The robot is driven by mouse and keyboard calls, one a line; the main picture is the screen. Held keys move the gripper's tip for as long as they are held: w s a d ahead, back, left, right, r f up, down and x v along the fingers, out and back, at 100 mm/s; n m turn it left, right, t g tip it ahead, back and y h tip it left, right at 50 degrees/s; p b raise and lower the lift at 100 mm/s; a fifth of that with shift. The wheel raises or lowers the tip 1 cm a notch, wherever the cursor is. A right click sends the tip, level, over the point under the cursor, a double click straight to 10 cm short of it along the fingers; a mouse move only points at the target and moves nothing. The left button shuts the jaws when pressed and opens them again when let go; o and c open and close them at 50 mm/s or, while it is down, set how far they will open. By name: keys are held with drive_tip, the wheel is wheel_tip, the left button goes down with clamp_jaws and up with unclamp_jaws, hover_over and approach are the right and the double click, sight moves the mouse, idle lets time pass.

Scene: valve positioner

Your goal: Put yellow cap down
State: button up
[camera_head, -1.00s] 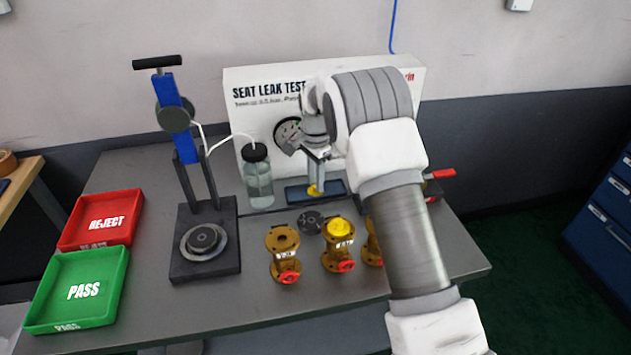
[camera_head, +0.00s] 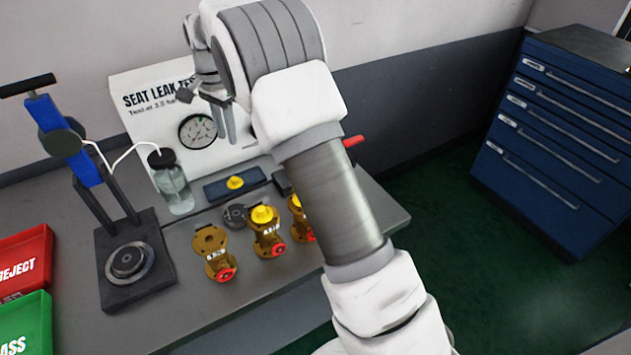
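A yellow cap (camera_head: 235,183) sits on the dark blue tray (camera_head: 215,193) in front of the test board. My gripper (camera_head: 226,138) hangs above and slightly left of this cap, pointing down, clear of it. Its two fingers show a narrow gap with nothing held between them. Another yellow cap (camera_head: 263,214) sits on top of the middle brass valve (camera_head: 267,241). The left brass valve (camera_head: 212,255) has a bare top flange. A third brass valve (camera_head: 303,222) also shows yellow at its top and is partly hidden by my arm.
A dark round disc (camera_head: 235,216) lies behind the valves. A bottle (camera_head: 172,186) and a blue-handled press (camera_head: 78,165) stand to the left. Red (camera_head: 22,262) and green (camera_head: 25,325) trays are at the left edge. A blue drawer cabinet (camera_head: 550,145) stands right, beyond open floor.

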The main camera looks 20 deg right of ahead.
drive_tip(key=s+d+r+n+t, duration=0.1)
drive_tip(key=s+d+r+n, duration=0.25)
drive_tip(key=s+r, duration=0.4)
drive_tip(key=s+d+r+n+t, duration=0.2)
drive_tip(key=s+d+r, duration=0.2)
drive_tip(key=s+r, duration=0.4)
drive_tip(key=s+d+f+n+t, duration=0.1)
drive_tip(key=s+d+f+n, duration=0.1)
drive_tip(key=s, duration=0.8)
drive_tip(key=s+d+f+n+t, duration=0.1)
drive_tip(key=s+d+f+n, duration=0.1)
drive_tip(key=s, duration=0.8)
drive_tip(key=shift+s+f+n, duration=0.25)
drive_tip(key=shift+s+n, duration=0.1)
drive_tip(key=shift+n, duration=0.3)
